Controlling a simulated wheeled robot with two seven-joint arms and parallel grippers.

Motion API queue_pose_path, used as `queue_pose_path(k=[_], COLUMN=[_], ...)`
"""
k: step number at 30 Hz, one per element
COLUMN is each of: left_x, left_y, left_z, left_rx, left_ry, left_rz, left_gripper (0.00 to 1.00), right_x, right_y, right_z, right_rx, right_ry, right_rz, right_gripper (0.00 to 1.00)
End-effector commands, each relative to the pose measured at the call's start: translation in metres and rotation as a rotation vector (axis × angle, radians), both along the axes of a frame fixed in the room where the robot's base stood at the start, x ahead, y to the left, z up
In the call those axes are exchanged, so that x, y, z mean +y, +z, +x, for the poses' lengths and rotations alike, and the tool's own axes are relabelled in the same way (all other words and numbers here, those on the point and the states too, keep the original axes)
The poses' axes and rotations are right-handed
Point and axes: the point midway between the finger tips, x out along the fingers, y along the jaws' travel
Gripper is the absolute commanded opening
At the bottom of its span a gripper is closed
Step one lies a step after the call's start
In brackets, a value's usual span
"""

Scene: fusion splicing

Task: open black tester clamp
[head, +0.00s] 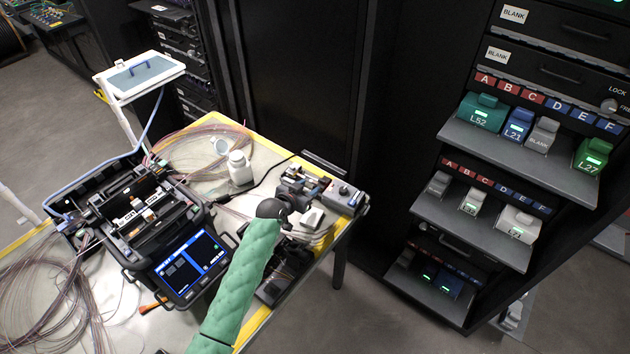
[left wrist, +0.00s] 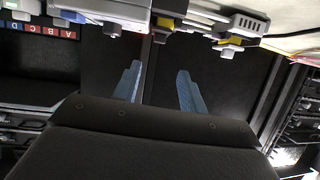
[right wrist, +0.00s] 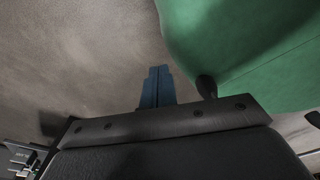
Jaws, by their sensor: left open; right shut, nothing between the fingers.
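The tester (head: 343,197) is a small grey box with a dark knob at the right corner of the table. Small black and grey clamp fixtures (head: 296,181) stand beside it; I cannot tell which is the black tester clamp or whether it is open. My left arm's green sleeve reaches up to its black wrist just in front of these fixtures, and its fingers are hidden in the head view. In the left wrist view my left gripper (left wrist: 160,82) is open and empty, with a black fixture (left wrist: 168,8) above its fingertips. My right gripper (right wrist: 157,88) is shut and empty over the floor.
The fusion splicer (head: 150,215) with a lit screen stands left of my left arm. A rack with labelled modules (head: 484,112) stands at right. Dark cabinets stand behind the table.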

Motion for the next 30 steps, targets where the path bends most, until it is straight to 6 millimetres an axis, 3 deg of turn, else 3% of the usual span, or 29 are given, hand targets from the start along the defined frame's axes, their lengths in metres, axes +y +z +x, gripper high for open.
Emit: queue_pose_path(k=[5,12,21,30], left_x=[-0.012,-0.024,-0.040,-0.045], left_y=[-0.009,-0.017,-0.032,-0.039], left_z=[0.002,0.024,0.052,0.061], left_rx=[0.015,0.016,0.016,0.015], left_ry=[0.003,0.003,0.003,0.003], left_rz=[-0.018,-0.018,-0.017,-0.018], left_gripper=[0.42,0.42,0.42,0.42], right_x=[-0.002,-0.004,-0.003,-0.002], right_y=[0.000,0.011,0.026,0.029], right_z=[-0.007,-0.018,-0.017,-0.016], right_rx=[0.000,0.007,0.006,0.006], right_ry=[-0.004,-0.004,-0.004,-0.005], right_rz=[-0.001,-0.001,-0.001,0.000], right_gripper=[0.00,0.00,0.00,0.00])
